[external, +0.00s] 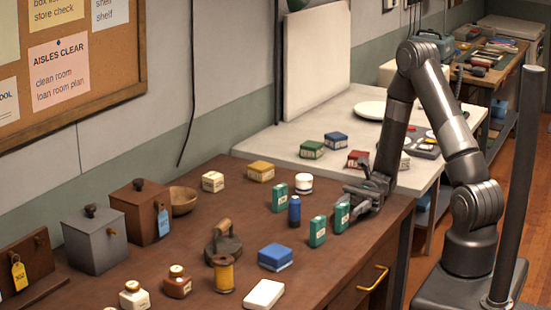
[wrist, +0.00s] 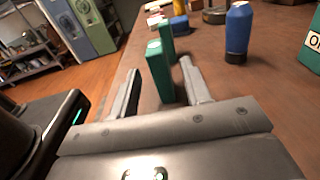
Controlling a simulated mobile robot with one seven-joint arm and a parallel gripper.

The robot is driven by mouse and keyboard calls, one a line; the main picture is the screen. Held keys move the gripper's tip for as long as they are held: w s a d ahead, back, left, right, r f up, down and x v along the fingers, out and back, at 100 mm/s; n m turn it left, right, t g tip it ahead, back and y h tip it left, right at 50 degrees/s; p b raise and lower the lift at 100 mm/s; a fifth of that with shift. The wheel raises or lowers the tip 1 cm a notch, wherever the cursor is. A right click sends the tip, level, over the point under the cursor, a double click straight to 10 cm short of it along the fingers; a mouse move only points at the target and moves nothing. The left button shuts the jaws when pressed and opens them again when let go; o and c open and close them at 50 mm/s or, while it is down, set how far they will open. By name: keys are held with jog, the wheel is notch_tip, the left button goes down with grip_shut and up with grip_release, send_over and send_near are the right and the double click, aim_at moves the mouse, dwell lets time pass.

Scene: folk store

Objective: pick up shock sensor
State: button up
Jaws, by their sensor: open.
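No label that I can read says shock sensor, so I cannot tell which item it is. My gripper (external: 364,196) is open at the right end of the brown table, low over its top. A small upright green box (external: 342,215) with a white label stands at the gripper. In the wrist view this green box (wrist: 158,74) appears between the two open fingers (wrist: 160,72), with no clear contact. A second green box (external: 317,232) stands just to its left, and a third (external: 279,197) stands farther back. The gripper partly hides the nearest box.
A blue bottle (external: 294,211) stands close by; it also shows in the wrist view (wrist: 238,32). A blue box (external: 276,257), yellow spool (external: 223,274) and iron (external: 222,242) stand farther left. A white table (external: 270,146) adjoins behind. The brown table's edge is near the gripper.

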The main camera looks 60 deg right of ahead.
aim_at(338, 216)
jog(key=a, duration=0.6)
jog(key=shift+w, duration=0.15)
grip_shut()
